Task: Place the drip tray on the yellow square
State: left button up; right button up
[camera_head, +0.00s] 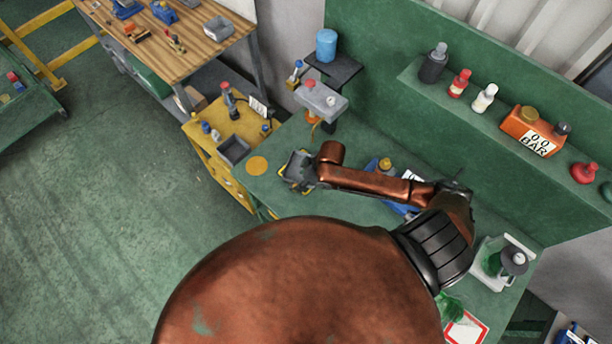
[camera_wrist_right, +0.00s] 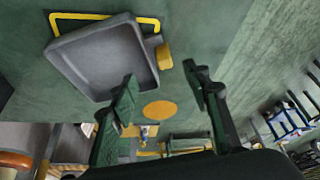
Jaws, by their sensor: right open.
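The drip tray (camera_wrist_right: 98,62) is a shallow grey pan with a raised rim, lying on the green bench top. In the right wrist view it is at the upper left. A yellow outline (camera_wrist_right: 78,15), seemingly the yellow square, shows past the tray's edge; the tray covers part of it. A yellow block (camera_wrist_right: 164,57) is at the tray's side. My right gripper (camera_wrist_right: 161,82) is open and empty, its fingers near the tray's edge, one overlapping it in view. My left gripper is not in view.
A flat orange disc (camera_head: 257,165) marks the bench beside the tray. A yellow cart (camera_head: 220,140) with a grey bin stands left of the bench. Blue items (camera_head: 403,208) lie behind my arm. A shelf (camera_head: 470,105) with bottles runs along the back. A glass jug (camera_head: 512,262) stands at right.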

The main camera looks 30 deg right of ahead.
jog(key=shift+v, duration=2.8)
